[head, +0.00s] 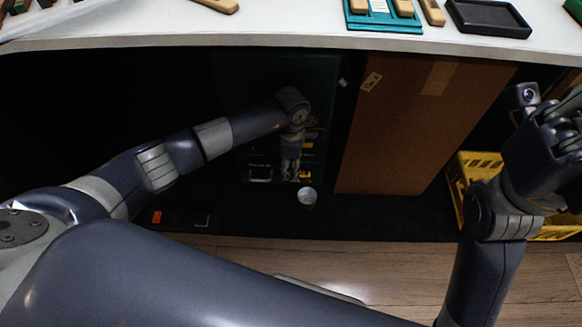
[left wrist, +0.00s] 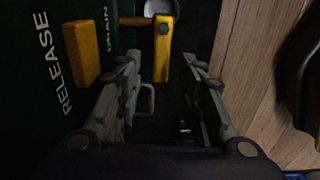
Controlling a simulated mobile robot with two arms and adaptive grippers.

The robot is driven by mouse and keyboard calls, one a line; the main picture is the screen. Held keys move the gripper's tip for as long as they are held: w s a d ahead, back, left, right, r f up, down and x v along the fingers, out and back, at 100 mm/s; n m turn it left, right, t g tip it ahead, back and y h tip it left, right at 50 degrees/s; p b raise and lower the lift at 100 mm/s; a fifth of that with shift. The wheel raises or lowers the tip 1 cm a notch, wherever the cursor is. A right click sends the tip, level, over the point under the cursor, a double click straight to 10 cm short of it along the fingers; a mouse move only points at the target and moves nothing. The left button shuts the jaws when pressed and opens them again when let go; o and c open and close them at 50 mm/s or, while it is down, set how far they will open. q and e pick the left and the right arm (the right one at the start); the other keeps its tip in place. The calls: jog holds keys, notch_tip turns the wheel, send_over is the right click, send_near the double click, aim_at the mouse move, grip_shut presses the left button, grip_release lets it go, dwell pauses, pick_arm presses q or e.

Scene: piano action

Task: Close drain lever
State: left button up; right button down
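The yellow drain lever (left wrist: 162,55) shows in the left wrist view beside the word DRAIN on a dark green panel. It sticks out towards the gap between my left fingertips, and I cannot tell whether either finger touches it. My left gripper (left wrist: 162,64) is open around that gap. In the head view my left gripper (head: 290,172) points down in front of the dark green unit (head: 318,85) under the table, and the lever cannot be made out clearly there. My right gripper (head: 562,112) is at the right edge, partly cut off, its opening unclear.
A second yellow block (left wrist: 82,53) sits by the word RELEASE. A metal cup (head: 307,197) stands on the dark mat below the unit. A brown board (head: 395,125) leans to the right, near a yellow crate (head: 462,180). The white tabletop (head: 290,32) is above.

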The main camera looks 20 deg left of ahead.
aim_at(291, 173)
pick_arm(q)
notch_tip(291, 173, up, 6)
jog(key=shift+s+f, duration=0.1)
dwell(0.7)
